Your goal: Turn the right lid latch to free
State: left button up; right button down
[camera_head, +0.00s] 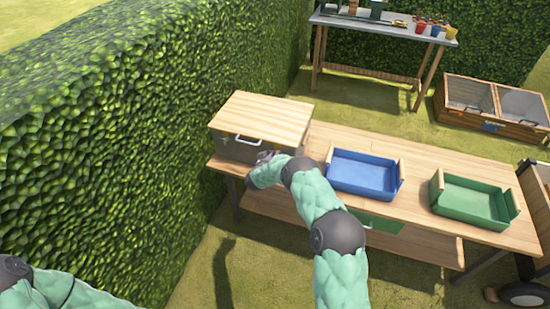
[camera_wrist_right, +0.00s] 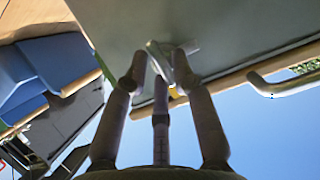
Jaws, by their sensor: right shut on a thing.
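A box with a pale wooden lid (camera_head: 262,113) and grey sides stands at the left end of the wooden bench. My right gripper (camera_head: 264,157) is at the box's front, to the right of the white handle (camera_head: 248,140), and largely covers the right latch there. In the right wrist view, my right gripper (camera_wrist_right: 168,62) is shut on a small grey metal latch (camera_wrist_right: 162,54) on the box's grey front (camera_wrist_right: 220,30). The handle (camera_wrist_right: 285,82) shows to its right in that view. My left gripper is out of view; only a piece of my left arm shows at the lower left.
A blue tray (camera_head: 362,174) and a green tray (camera_head: 470,201) stand on the bench (camera_head: 415,207) to the right. A tall hedge (camera_head: 110,150) is close on the left.

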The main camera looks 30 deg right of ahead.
jog(key=shift+w+a+r, duration=0.1)
jog(key=shift+w+r, duration=0.2)
jog(key=c, duration=1.1)
grip_release()
jog(key=shift+w+f, duration=0.1)
jog(key=shift+s+f, duration=0.15)
jog(key=shift+s, duration=0.05)
jog(key=v, duration=1.2)
jog(key=shift+w, duration=0.1)
